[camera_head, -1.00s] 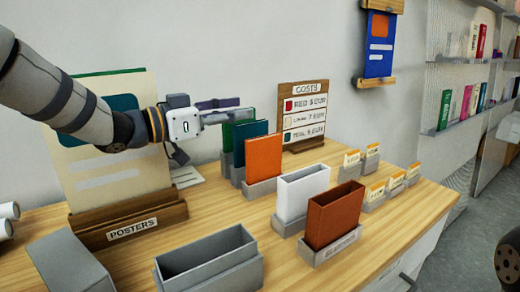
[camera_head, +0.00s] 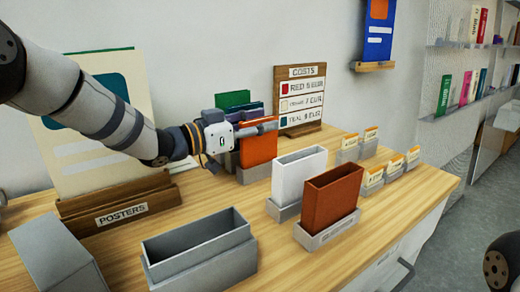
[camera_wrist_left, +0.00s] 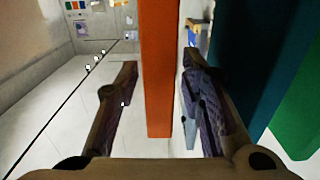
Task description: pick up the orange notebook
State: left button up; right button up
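The orange notebook (camera_head: 259,150) stands upright in a small grey holder (camera_head: 255,174) in the row at the middle of the table. My left gripper (camera_head: 258,127) is at its upper part, with a finger across its front face. In the left wrist view the orange notebook (camera_wrist_left: 157,70) runs between the two open fingers, with a gap visible on each side. The teal notebook (camera_wrist_left: 255,60) and the green notebook (camera_wrist_left: 302,120) lie to the right, outside the fingers. My gripper hides part of these notebooks in the head view. My right gripper is not in view.
A white box (camera_head: 299,177) and a brown-red box (camera_head: 332,202) stand in front, to the right. An empty grey bin (camera_head: 200,255) is near the front edge. The poster stand (camera_head: 118,207) is left, the costs sign (camera_head: 300,100) behind.

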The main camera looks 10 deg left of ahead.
pick_arm(q)
jog(key=shift+r, duration=0.1)
grip_shut()
jog(key=shift+r, duration=0.1)
